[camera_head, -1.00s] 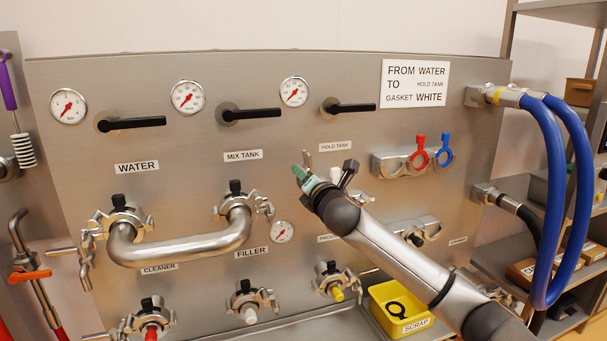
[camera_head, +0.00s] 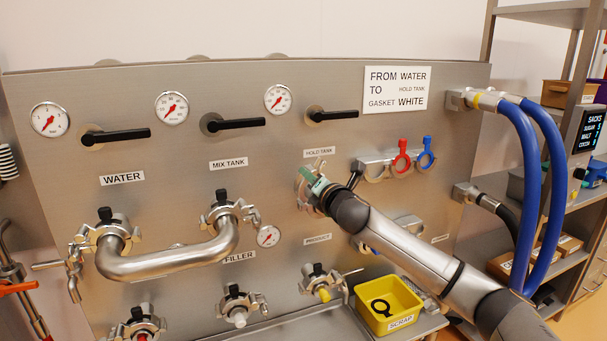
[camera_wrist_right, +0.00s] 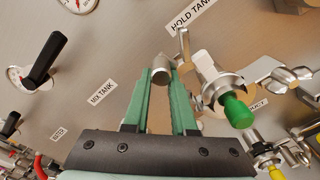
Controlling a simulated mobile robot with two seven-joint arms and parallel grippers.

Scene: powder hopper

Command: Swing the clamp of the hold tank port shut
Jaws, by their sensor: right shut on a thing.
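The hold tank port sits below its HOLD TANK label (camera_head: 319,152) and is mostly hidden behind my right gripper (camera_head: 313,186) in the head view. In the right wrist view, the port shows a green plug (camera_wrist_right: 237,110) and metal clamp parts (camera_wrist_right: 208,75) around its neck. The green fingers of my right gripper (camera_wrist_right: 161,85) are shut on a small rounded metal piece (camera_wrist_right: 160,66) just left of the port, which looks like part of its clamp. How far the clamp stands open cannot be told. My left gripper is not in view.
A bent steel pipe (camera_head: 170,264) joins the water and mix tank ports on the left. Right of my gripper are a holder with red (camera_head: 401,160) and blue (camera_head: 427,156) rings and a blue hose (camera_head: 530,190). A yellow scrap bin (camera_head: 388,304) stands below.

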